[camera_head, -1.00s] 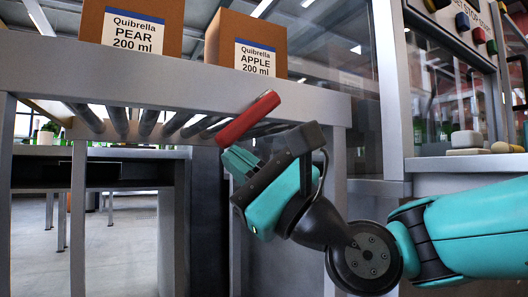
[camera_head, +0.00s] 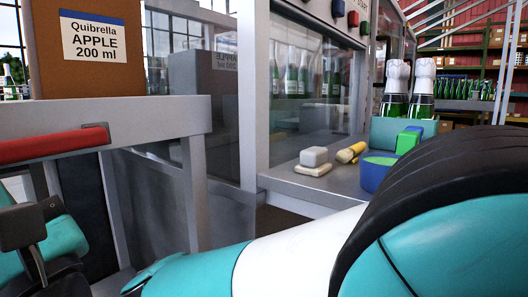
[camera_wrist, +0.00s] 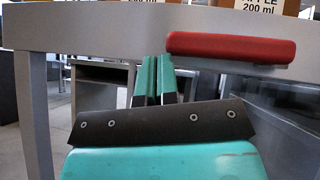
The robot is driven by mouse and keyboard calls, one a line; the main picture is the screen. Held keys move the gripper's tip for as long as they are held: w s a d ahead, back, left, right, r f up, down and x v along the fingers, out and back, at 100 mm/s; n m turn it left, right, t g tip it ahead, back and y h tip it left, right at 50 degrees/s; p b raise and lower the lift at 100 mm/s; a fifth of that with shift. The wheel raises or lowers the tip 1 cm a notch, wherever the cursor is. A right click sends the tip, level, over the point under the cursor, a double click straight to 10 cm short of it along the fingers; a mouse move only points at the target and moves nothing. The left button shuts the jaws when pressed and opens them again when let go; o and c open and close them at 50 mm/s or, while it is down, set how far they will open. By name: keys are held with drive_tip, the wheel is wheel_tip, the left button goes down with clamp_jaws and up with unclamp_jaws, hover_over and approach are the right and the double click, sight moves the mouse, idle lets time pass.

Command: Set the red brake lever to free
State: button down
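The red brake lever (camera_wrist: 230,48) lies nearly level along the grey conveyor frame in the wrist view, with its left end above and right of my fingertips. In the head view the lever (camera_head: 55,146) is at the left edge, and its left end is cut off. In the head view only part of my gripper's body shows at the lower left. No marking for free is readable.
A brown APPLE carton (camera_head: 130,45) stands on the conveyor (camera_head: 150,118). To the right, a machine ledge (camera_head: 300,190) holds a white block, a yellow-handled tool, a blue cup (camera_head: 375,176) and bottles. My arm covers the lower right.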

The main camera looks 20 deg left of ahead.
drive_tip(key=shift+s+r+p, duration=0.1)
drive_tip(key=shift+r+p, duration=0.2)
drive_tip(key=shift+r, duration=0.15)
